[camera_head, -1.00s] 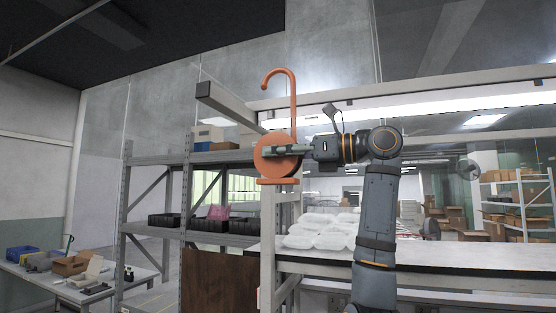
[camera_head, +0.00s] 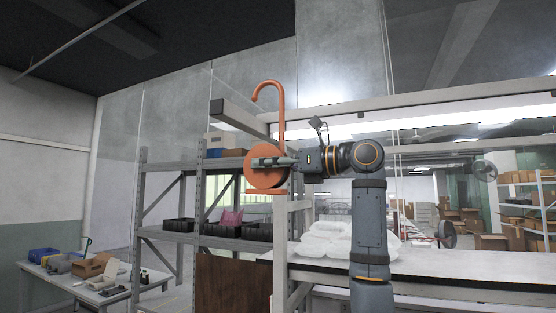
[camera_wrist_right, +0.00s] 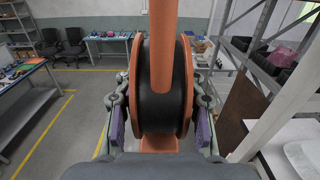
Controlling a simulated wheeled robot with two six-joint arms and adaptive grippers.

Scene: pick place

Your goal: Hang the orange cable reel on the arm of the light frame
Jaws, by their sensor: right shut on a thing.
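The orange cable reel (camera_head: 266,172) is upright, with a tall hook (camera_head: 268,86) rising from it. My right gripper (camera_head: 272,162) is shut on the reel. In the right wrist view the two fingers of my right gripper (camera_wrist_right: 160,110) press on both sides of the reel (camera_wrist_right: 160,80), whose middle is wound black. The light frame's arm (camera_head: 238,115) is a pale beam with a dark end at the left. In the head view the hook's curved top is above this arm, near its dark end; whether they touch I cannot tell. My left gripper is not in view.
A grey shelf unit (camera_head: 185,232) with black bins stands behind and left. A table (camera_head: 140,290) with boxes is at the lower left. White packages (camera_head: 340,240) lie on a bench to the right.

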